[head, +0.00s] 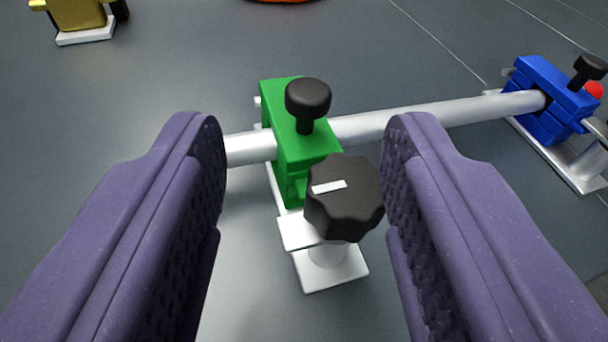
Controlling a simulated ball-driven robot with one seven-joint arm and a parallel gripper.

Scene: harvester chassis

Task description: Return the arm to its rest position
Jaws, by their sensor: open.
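My gripper (305,150) is open, with its two purple padded fingers at the left and right of the head view. Nothing is held between them. Between the fingers in the picture I see a black knob (343,205) with a white mark on top. It sits on a white bracket (332,268) in front of a green clamp block (290,125). A smaller round black knob (308,98) stands on top of the green block. The fingers appear apart from the black knob on both sides. My arm itself is not visible.
A silver rod (430,115) runs through the green block to a blue clamp block (550,95) at the right, near a red ball (593,90). A yellow block on a white base (85,35) stands at the upper left. An orange-red thing shows at the top edge. Grey floor lies around.

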